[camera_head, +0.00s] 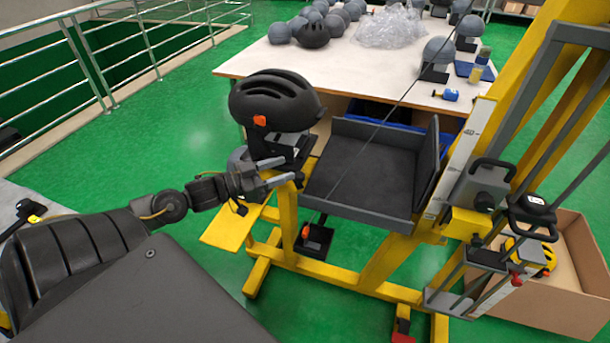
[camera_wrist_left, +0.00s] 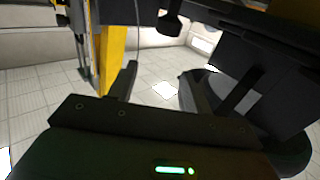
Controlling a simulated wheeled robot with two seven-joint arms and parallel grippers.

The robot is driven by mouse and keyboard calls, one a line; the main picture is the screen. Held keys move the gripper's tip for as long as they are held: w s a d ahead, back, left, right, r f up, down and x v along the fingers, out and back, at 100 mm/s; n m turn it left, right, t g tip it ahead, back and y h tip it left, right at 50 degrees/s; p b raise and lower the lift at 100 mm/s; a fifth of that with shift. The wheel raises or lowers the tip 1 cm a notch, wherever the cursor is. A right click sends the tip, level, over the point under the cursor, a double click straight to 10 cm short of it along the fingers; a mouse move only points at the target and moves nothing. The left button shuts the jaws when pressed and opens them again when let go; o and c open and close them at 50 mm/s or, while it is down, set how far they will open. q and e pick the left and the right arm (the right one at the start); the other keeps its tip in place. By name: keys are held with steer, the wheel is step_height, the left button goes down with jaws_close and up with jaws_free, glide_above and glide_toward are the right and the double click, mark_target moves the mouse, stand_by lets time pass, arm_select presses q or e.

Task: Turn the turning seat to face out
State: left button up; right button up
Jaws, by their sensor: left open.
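A black helmet (camera_head: 275,98) with an orange tag sits on a dark seat-like mount (camera_head: 282,145) at the left end of the yellow frame (camera_head: 287,210). I take this mount to be the turning seat; which way it faces is hard to tell. My left gripper (camera_head: 288,170) is open, its fingers pointing right, just below and in front of the mount in the head view. Touch cannot be told. In the left wrist view the open fingers (camera_wrist_left: 160,90) have empty space between them, with a yellow post (camera_wrist_left: 113,50) behind the left one. My right gripper is not in view.
A grey padded tray (camera_head: 360,178) lies right of the mount, beside the tower's scale and handled carriage (camera_head: 485,185). A thin cable crosses over it. A cardboard box (camera_head: 570,290) with a yellow helmet stands right. A white table (camera_head: 345,65) with several headforms stands behind.

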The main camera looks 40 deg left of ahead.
arm_select(q)
steer(key=shift+w+d+f+p, duration=0.1)
steer(key=shift+w+d+f, duration=0.45)
steer(key=shift+w+f, duration=0.45)
steer(key=shift+w+d+f+p, duration=0.1)
steer(key=shift+w+d+f, duration=0.5)
steer(key=shift+w, duration=0.65)
steer(key=shift+w+d+f+p, duration=0.1)
steer(key=shift+w+d+f, duration=0.45)
steer(key=shift+w+f, duration=0.45)
steer(key=shift+w+r, duration=0.15)
steer(key=shift+r, duration=0.05)
jaws_close()
